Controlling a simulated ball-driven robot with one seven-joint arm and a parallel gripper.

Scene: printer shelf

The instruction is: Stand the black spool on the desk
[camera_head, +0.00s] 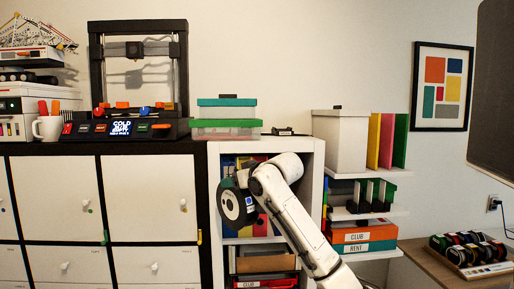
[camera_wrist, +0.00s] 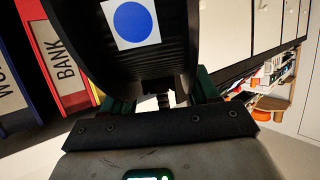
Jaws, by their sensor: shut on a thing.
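The black spool (camera_head: 233,207) is off any surface, in front of the open shelf unit in the head view. Its round side shows, with a pale hub in the middle. In the wrist view the black spool (camera_wrist: 165,60) fills the top middle, and a white label with a blue dot is on it. My gripper (camera_wrist: 160,97) is shut on the spool, with green fingers on both sides of its lower edge. In the head view the fingers are mostly hidden behind the spool and wrist. The wooden desk (camera_head: 422,262) is at the lower right, well away from the spool.
A rack of several spools (camera_head: 468,250) stands on the desk; bare wood shows to its left and front. Folders (camera_wrist: 60,70) stand close beside the spool in the wrist view. White wall shelves (camera_head: 385,213) with boxes are between my arm and the desk. A dark panel (camera_head: 492,90) hangs upper right.

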